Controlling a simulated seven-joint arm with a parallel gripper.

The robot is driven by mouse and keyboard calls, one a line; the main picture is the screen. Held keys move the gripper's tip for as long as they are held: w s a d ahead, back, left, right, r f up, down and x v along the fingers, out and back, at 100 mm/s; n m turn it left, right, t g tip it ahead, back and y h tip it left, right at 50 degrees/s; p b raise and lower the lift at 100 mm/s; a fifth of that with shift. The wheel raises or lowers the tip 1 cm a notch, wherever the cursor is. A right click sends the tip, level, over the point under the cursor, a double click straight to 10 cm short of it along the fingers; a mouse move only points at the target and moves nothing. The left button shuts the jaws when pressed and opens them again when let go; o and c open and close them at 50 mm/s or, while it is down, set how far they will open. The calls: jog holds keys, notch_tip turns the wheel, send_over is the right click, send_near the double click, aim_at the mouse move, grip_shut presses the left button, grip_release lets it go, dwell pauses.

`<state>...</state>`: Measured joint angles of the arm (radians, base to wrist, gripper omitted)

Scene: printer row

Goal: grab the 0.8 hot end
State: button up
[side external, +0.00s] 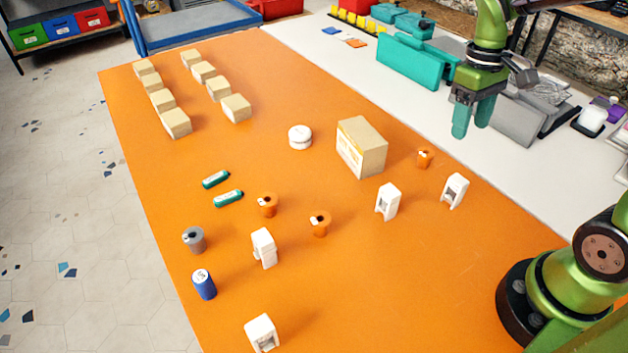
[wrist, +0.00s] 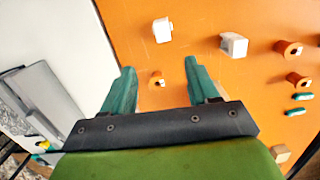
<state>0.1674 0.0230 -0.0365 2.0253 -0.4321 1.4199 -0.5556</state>
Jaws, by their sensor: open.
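I see no readable 0.8 marking, so I cannot tell which thing is the 0.8 hot end. Small orange spool-like pieces with dark centres stand on the orange table: one at the right (side external: 424,158), two nearer the middle (side external: 267,205) (side external: 320,224). A similar grey piece (side external: 194,240) stands at the left. My gripper (side external: 472,128) is open and empty, held well above the table's right side, pointing down. In the wrist view its teal fingers (wrist: 159,66) are spread apart, with one orange piece (wrist: 157,81) showing between them, below and apart.
Several white frames (side external: 388,201) stand on the table (side external: 440,265). Small boxes (side external: 176,123) line the far left.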

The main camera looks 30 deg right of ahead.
aim_at(455, 189)
jog(key=f, duration=0.3)
jog(key=s+f, duration=0.1)
jog(key=f, duration=0.3)
jog(key=s+f, duration=0.1)
jog(key=f, duration=0.3)
jog(key=shift+a+f, duration=0.1)
jog(key=shift+s+a+f, duration=0.1)
jog(key=shift+s+f, duration=0.05)
jog(key=shift+f, duration=1.2)
jog(key=shift+s+a+f, duration=0.1)
jog(key=shift+f, duration=1.2)
jog(key=shift+c, duration=0.2)
